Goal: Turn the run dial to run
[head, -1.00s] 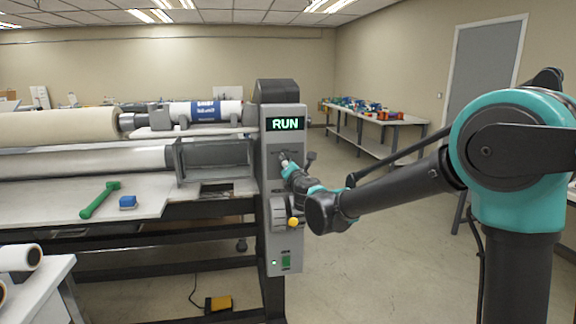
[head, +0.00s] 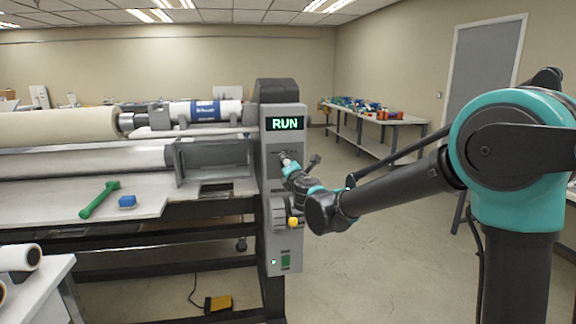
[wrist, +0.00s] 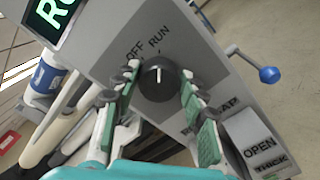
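The run dial (wrist: 158,84) is a round black knob on the grey control panel (wrist: 108,45). Its white mark points up toward the printed word RUN, with OFF to the left. The display (head: 285,123) above shows RUN in green letters. My gripper (wrist: 161,76) is open, with one green-padded finger on each side of the dial. Gaps show between the fingers and the knob. In the head view, my gripper (head: 286,160) is at the panel below the display and hides most of the dial.
A lever with a blue ball end (wrist: 269,75) sticks out to the right of the panel. A yellow knob (head: 293,222) sits lower down. A green tool (head: 99,200) and a blue block (head: 127,201) lie on the machine table. The floor to the right is open.

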